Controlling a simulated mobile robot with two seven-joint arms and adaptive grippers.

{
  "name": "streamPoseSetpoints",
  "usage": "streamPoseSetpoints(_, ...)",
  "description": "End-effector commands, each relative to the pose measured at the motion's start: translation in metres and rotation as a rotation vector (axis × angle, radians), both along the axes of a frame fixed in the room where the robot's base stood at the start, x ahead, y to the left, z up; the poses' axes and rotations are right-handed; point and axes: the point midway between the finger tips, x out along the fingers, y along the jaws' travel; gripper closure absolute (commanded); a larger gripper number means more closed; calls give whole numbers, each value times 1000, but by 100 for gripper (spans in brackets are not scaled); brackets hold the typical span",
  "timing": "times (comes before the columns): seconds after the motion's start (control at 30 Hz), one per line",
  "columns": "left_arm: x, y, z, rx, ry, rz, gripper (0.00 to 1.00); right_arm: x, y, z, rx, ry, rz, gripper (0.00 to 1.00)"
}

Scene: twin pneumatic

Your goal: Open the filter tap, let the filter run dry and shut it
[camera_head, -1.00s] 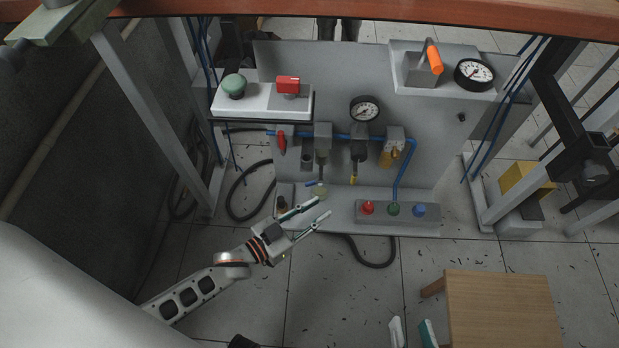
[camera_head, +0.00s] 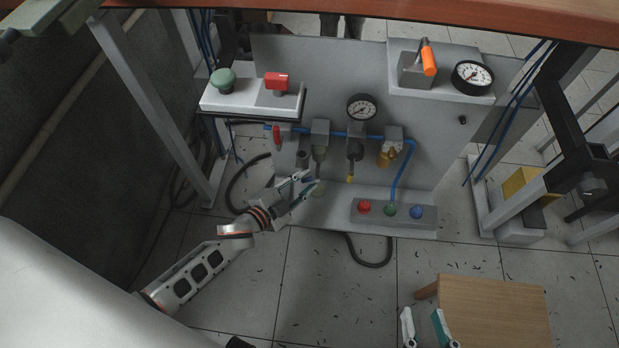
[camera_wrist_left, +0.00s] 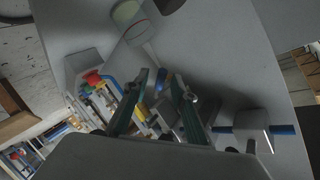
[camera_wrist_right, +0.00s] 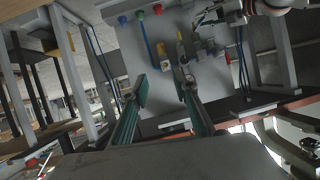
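The filter (camera_head: 320,132) hangs on the blue air line, left of the gauge. Its small blue tap lever (camera_head: 309,180) is below it, partly hidden by my left gripper; the lever also shows in the left wrist view (camera_wrist_left: 161,80). A pale yellow-green cup (camera_head: 319,188) stands under the tap and shows in the left wrist view (camera_wrist_left: 125,14). My left gripper (camera_head: 305,184) is open, its fingertips either side of the blue lever; contact cannot be told. My right gripper (camera_head: 423,314) is open and empty, low over the floor by the wooden stool.
A red valve handle (camera_head: 277,135) is left of the filter. A pressure gauge (camera_head: 361,107) and an amber-bowled unit (camera_head: 387,156) are to its right. A button box (camera_head: 393,212) lies on the base plate. A wooden stool (camera_head: 492,310) stands front right.

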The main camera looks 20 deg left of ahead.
Motion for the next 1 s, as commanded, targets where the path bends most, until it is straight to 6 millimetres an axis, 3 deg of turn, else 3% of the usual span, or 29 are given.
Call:
streamPoseSetpoints(0.2, 13, -4, -5, 0, 1, -1, 74, 0, 7, -2, 45, 4, -9, 71)
streamPoseSetpoints(0.47, 16, -5, -4, -1, 0, 0, 74, -1, 9, -1, 56, 7, -12, 71)
streamPoseSetpoints(0.5, 16, -5, -4, -1, 0, 0, 76, -1, 9, -1, 56, 8, -12, 71)
streamPoseSetpoints(0.6, 15, -5, -4, -1, 0, 0, 100, -1, 9, -2, 53, 10, -13, 71)
streamPoseSetpoints(0.77, 15, -5, -4, -1, 0, 0, 100, -2, 7, -3, 47, 12, -14, 71)
streamPoseSetpoints(0.9, 12, -6, -12, -41, -2, 0, 100, -8, 8, -16, 69, 40, -22, 71)
streamPoseSetpoints(1.0, 10, -7, -19, -110, -16, 1, 100, -16, 28, -20, 198, 76, -56, 71)
